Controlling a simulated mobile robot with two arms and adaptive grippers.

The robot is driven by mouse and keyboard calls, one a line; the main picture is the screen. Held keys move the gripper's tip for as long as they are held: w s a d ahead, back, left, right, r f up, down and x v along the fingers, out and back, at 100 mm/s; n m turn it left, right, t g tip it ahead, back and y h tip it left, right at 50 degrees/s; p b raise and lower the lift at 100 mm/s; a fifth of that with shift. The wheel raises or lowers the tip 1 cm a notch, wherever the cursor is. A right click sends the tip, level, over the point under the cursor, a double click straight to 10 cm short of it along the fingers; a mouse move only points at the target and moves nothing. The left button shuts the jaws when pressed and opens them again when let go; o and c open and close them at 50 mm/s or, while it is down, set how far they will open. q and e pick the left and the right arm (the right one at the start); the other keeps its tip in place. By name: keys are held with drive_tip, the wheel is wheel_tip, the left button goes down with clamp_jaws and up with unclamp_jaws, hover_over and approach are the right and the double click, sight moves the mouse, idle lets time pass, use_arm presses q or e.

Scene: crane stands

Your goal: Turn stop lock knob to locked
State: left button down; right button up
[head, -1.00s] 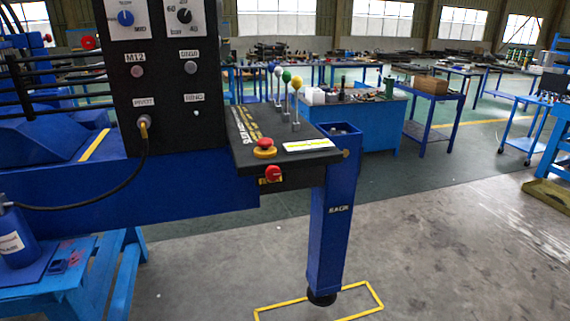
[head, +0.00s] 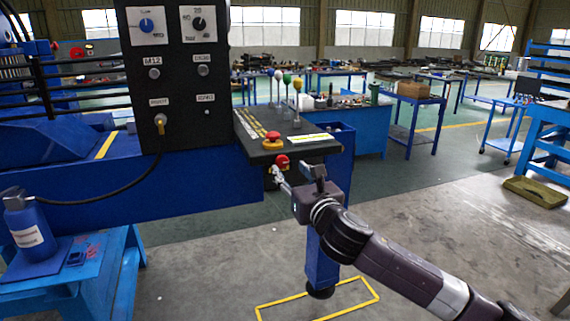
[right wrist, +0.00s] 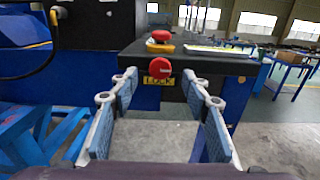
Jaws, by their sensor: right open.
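The stop lock knob is a small red knob (head: 282,161) on the front face of the black control box, below the red mushroom button (head: 272,139). In the right wrist view the red knob (right wrist: 160,68) sits above a yellow label reading LOCK (right wrist: 158,81). My right gripper (head: 298,174) is just in front of and below the knob. In the right wrist view its two blue-padded fingers (right wrist: 160,92) are spread wide, with the knob between and beyond their tips. Nothing is held. My left gripper is not seen.
The black control box (head: 248,124) carries several levers with coloured balls (head: 287,79). A tall black panel (head: 180,95) with dials stands to the left, with a cable plugged in. A blue leg (head: 340,150) stands behind my right gripper. Open floor lies at the right.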

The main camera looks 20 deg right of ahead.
sight(283, 162)
drive_tip(key=w, duration=0.3)
drive_tip(key=shift+w, duration=0.4)
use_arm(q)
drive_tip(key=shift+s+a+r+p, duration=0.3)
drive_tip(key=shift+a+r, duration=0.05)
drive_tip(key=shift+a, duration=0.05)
use_arm(e)
drive_tip(key=shift+w, duration=0.65)
drive_tip(key=shift+f, duration=0.1)
drive_tip(key=c, duration=1.1)
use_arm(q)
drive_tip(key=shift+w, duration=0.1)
